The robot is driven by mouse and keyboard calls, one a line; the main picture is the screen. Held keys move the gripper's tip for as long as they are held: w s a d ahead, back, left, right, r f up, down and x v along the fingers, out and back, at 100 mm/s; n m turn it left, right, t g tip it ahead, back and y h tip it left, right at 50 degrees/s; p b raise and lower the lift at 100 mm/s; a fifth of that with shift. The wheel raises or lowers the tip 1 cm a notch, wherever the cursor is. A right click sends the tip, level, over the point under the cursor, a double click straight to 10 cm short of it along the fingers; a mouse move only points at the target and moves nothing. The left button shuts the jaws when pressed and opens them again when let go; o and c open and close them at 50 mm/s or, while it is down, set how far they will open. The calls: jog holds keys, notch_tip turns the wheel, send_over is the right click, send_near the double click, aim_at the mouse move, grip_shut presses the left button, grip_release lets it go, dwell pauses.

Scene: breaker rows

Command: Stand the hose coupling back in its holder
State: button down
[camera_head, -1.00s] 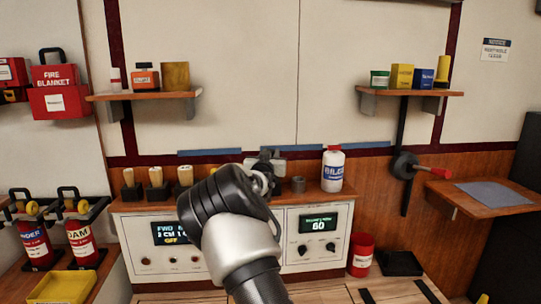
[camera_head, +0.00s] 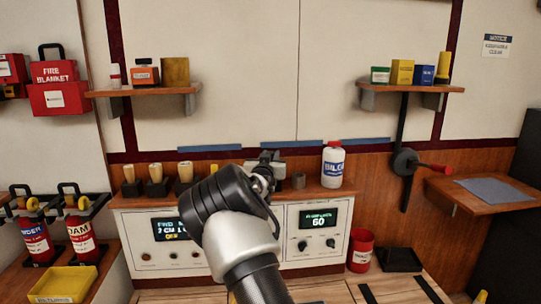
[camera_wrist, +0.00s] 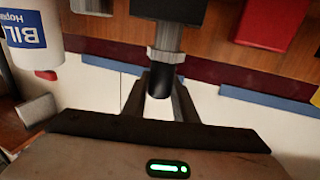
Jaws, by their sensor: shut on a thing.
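My gripper (camera_head: 270,166) is above the ledge at the back, and my own arm hides much of it. In the wrist view my gripper (camera_wrist: 160,97) has its fingers closed around the black end of a part with a grey ribbed collar (camera_wrist: 165,55), which looks like the hose coupling. A dark block (camera_wrist: 168,9) adjoins the collar; I cannot tell whether it is part of the coupling or a holder.
Left on the ledge, tan-topped pieces sit in dark square holders (camera_head: 157,188). White control panels (camera_head: 318,215) are below. A red can (camera_head: 361,250) stands lower right. Shelves (camera_head: 150,90) hang above.

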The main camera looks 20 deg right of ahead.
jog(key=shift+f, duration=1.4)
jog(key=c, duration=1.3)
grip_release()
jog(key=shift+c, duration=0.2)
jog(key=p+v, duration=0.2)
jog(key=v, duration=1.5)
jog(key=shift+s+a+p, duration=0.2)
jog(key=shift+p, duration=0.15)
